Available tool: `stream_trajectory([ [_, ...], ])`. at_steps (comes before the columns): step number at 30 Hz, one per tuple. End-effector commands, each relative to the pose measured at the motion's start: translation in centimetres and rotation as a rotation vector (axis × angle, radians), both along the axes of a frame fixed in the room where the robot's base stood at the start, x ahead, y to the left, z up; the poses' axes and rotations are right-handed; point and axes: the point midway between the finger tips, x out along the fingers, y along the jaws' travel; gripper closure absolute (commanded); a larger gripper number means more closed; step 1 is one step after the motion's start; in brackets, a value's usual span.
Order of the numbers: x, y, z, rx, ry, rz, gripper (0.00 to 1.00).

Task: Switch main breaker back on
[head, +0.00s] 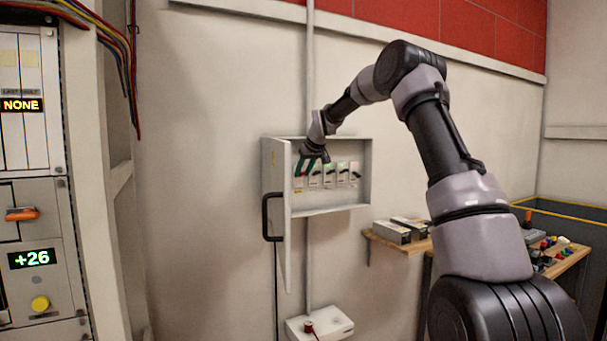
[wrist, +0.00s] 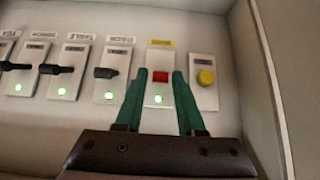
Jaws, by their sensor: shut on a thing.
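The open grey breaker box (head: 335,208) hangs on the wall in the head view, with my gripper (head: 305,166) inside at its left end. In the wrist view, the main breaker (wrist: 158,121) is a pale plate with a yellow label, a red lever (wrist: 160,76) and a lit green lamp. The green fingers of my gripper (wrist: 159,78) stand on either side of the red lever and are shut on it. In the head view my fingers hide most of this breaker.
Several black-levered breakers (wrist: 108,73) with green lamps stand beside it. A yellow button (wrist: 206,77) sits close on the other side. The box door (head: 288,215) stands open at left. A wooden shelf (head: 400,245) is at lower right, a white box (head: 325,324) below.

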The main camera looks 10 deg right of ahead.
Motion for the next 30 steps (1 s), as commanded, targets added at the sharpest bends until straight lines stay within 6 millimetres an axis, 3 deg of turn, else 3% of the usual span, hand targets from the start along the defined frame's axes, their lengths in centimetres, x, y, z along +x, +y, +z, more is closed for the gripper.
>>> stream_trajectory([
  [15,0.10,0.00,0.13,-0.006,0.015,-0.001,1.00],
  [16,0.10,-0.01,0.13,-0.006,0.015,-0.001,0.54],
  [17,0.10,-0.01,0.13,-0.006,0.015,-0.001,0.47],
  [26,0.04,-0.01,0.13,-0.005,0.016,0.000,0.47],
  [30,-0.57,-0.25,1.05,-0.006,0.015,-0.001,0.47],
])
